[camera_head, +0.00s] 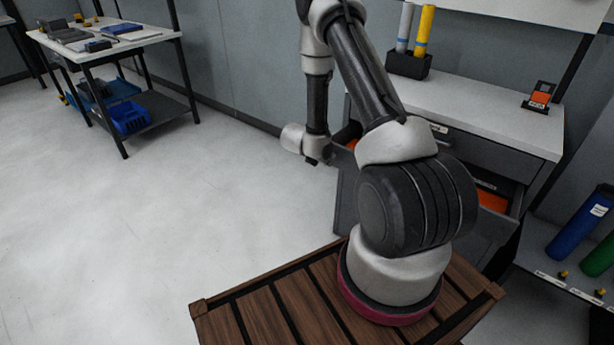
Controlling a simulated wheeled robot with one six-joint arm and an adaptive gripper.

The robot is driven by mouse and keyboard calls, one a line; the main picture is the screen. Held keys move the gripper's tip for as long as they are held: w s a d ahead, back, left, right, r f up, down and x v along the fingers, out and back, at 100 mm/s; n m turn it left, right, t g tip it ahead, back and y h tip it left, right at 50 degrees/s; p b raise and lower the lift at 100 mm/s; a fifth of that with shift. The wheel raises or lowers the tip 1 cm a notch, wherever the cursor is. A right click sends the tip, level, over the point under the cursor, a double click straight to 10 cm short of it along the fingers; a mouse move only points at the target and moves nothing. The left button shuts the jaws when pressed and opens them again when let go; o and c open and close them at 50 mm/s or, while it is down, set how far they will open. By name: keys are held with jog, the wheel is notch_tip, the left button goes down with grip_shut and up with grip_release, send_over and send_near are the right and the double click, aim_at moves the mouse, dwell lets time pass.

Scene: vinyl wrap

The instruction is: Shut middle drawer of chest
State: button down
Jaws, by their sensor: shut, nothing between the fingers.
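The grey chest (512,168) with a white top stands at the right, behind my arm. Its top drawer (470,150) is shut, with a pale label on its front. A drawer below it (482,232), seemingly the middle one, is pulled out, with orange things (491,200) inside. My arm hides much of its front and handle. My gripper (338,156) is small and dark at the end of my wrist, by the left end of the open drawer. It is shut and empty. I cannot tell whether it touches the drawer.
A dark holder (408,66) with white and yellow rolls and an orange-black item (539,97) stand on the chest top. Blue (580,222) and green rolls lie on a rack at right. A workbench (105,38) stands far left. The floor (170,215) at left is clear.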

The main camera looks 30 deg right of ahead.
jog(key=w+d, duration=0.2)
jog(key=d, duration=0.4)
jog(key=w+d, duration=0.3)
jog(key=d, duration=0.2)
jog(key=w+d, duration=0.2)
jog(key=d, duration=0.4)
jog(key=shift+w+d, duration=0.15)
jog(key=shift+d, duration=0.15)
jog(key=shift+w+d+r, duration=0.1)
jog(key=shift+d, duration=0.1)
jog(key=shift+d, duration=0.1)
